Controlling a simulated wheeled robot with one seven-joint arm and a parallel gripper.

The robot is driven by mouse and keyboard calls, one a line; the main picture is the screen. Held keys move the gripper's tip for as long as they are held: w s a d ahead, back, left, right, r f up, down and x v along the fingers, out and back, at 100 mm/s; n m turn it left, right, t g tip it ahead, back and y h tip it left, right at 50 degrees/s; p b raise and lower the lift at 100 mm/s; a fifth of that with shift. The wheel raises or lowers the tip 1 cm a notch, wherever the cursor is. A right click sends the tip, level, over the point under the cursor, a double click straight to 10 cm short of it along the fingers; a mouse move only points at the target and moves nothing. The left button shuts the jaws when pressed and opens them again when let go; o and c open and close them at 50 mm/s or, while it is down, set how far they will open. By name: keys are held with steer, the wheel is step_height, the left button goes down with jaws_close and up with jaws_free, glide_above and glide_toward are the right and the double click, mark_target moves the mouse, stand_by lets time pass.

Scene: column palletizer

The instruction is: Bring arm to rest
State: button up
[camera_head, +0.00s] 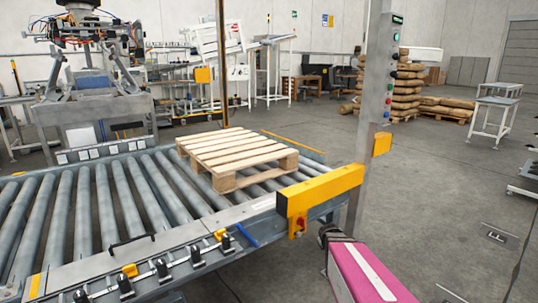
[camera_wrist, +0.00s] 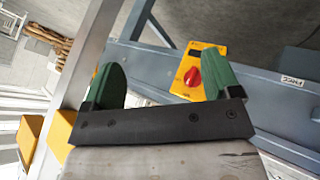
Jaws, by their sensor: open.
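My gripper (camera_wrist: 160,68) shows in the wrist view with two green fingers spread wide apart on a black mount. It is open, and nothing is held between the fingers. Beyond the right finger is a yellow switch box (camera_wrist: 211,56) with a red knob (camera_wrist: 193,76), on a blue-grey frame. I cannot tell the exact gap between finger and box. In the head view the pink link with a white stripe at the lower right looks to be my arm. I cannot clearly make out the gripper fingers there.
A wooden pallet (camera_head: 238,154) lies on the roller conveyor (camera_head: 135,192). A yellow guard (camera_head: 320,194) and a grey post (camera_head: 376,90) with buttons stand at its right end, close to my arm. Stacked sacks (camera_head: 401,87) stand behind. The floor (camera_head: 445,180) at right is largely clear.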

steer(key=s+a+r+m+g+y, duration=0.1)
steer(key=s+a+g, duration=0.3)
steer(key=s, duration=0.4)
steer(key=s+a+r+m+g+y, duration=0.1)
steer(key=s+a+r+m+g, duration=0.1)
steer(key=s, duration=0.7)
steer(key=shift+a+r+m+g+y, duration=0.15)
steer(key=shift+a+m+g+y, duration=0.25)
steer(key=shift+a+m+g, duration=0.7)
steer(key=shift+a, duration=0.15)
steer(key=shift+c, duration=0.3)
